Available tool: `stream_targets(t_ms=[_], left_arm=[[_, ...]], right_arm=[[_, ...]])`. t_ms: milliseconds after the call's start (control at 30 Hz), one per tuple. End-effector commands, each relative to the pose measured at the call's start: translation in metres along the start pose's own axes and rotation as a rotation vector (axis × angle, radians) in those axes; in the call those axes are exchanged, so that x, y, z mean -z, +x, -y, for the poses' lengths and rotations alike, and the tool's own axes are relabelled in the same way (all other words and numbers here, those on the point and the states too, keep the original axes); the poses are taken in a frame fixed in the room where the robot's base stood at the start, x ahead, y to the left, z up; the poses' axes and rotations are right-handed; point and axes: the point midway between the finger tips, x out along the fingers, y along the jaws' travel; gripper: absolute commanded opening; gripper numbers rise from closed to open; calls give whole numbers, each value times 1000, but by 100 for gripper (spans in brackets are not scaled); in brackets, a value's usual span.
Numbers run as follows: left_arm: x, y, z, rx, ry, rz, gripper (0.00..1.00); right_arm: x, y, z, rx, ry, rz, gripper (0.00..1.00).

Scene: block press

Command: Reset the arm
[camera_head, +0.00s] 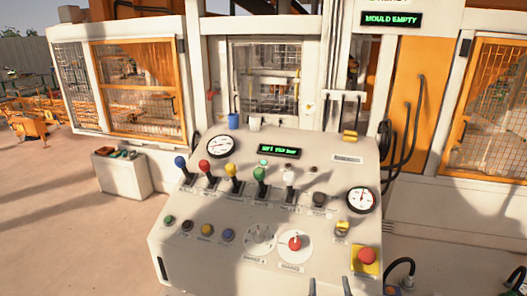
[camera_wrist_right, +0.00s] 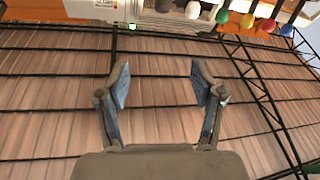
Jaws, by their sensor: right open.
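My right gripper (camera_head: 330,286) shows only as two dark fingertips at the bottom edge of the head view, in front of the control panel (camera_head: 205,262). In the right wrist view the same gripper (camera_wrist_right: 161,85) is open. Its two blue-padded fingers stand wide apart with nothing between them. Behind them are a striped brownish surface and dark crossing bars. My left gripper is in neither view.
The panel carries a row of levers, including a blue lever (camera_head: 181,163), a red lever (camera_head: 204,167) and a white lever (camera_head: 289,177). A red button (camera_head: 367,256) sits at its lower right. A "MOULD EMPTY" display (camera_head: 391,19) hangs above. A white box (camera_head: 121,174) stands at left.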

Motion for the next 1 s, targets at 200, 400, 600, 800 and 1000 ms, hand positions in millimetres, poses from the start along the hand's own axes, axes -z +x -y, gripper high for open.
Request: stream_targets(t_ms=[200,400,600,800,1000], left_arm=[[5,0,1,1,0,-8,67],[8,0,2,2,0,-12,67],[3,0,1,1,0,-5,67],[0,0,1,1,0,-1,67],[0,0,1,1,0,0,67]], right_arm=[[-48,-12,6,39,11,151,67],[-109,-37,12,92,25,356,67],[-193,-94,18,173,38,667,67],[-275,-198,21,289,48,1072,67],[-311,-293,16,386,53,1382,67]])
